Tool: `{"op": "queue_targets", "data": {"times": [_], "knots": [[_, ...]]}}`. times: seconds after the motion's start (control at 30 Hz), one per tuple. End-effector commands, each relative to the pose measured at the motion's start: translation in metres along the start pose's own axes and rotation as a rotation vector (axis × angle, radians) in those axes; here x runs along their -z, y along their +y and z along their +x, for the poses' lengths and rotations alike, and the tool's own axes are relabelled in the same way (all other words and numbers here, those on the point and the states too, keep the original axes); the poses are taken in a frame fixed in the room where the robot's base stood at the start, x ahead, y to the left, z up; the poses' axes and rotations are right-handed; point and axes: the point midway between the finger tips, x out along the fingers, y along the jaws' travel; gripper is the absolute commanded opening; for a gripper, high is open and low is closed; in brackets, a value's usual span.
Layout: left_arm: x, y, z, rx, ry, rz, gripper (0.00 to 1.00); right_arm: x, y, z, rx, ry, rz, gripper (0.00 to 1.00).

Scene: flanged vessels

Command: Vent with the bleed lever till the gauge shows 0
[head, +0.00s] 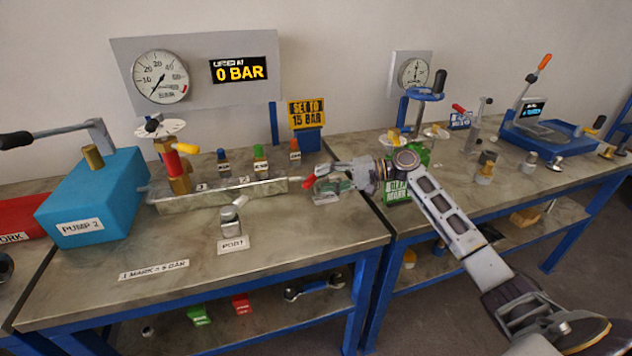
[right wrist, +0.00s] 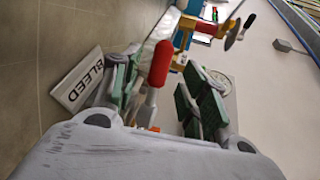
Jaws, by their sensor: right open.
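The bleed lever has a red grip (head: 309,182), at the right end of the grey block (head: 220,192). My right gripper (head: 322,181) is at it with jaws open. In the right wrist view the red grip (right wrist: 159,62) stands between the two green-padded fingers of the gripper (right wrist: 165,95); I cannot tell whether either touches it. A BLEED plate (right wrist: 79,79) lies beside them. The large round gauge (head: 160,77) hangs on the back panel, its dark needle pointing to the lower left; the exact reading is too small to tell. My left gripper is not in view.
A display (head: 239,70) reads 0 BAR, and a yellow sign (head: 307,114) reads SET TO 15 BAR. Blue PUMP 2 (head: 92,196) and a small metal port (head: 230,220) stand left of the gripper. A green container (head: 397,190) is close under my right wrist. The front bench is mostly clear.

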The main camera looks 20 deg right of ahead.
Motion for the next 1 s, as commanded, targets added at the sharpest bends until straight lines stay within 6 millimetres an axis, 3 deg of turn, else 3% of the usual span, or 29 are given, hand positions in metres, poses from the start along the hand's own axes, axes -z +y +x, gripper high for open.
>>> {"op": "queue_targets", "data": {"times": [0.43,0.9,1.0], "knots": [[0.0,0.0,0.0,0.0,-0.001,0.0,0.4,0.0,0.001,-0.059,-0.002,0.0,0.003,0.44],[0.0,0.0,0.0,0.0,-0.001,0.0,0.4,0.0,0.001,-0.068,0.0,-0.001,0.002,0.44],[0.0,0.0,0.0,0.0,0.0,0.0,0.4,0.0,0.0,-0.068,0.0,-0.001,0.001,0.32]]}}
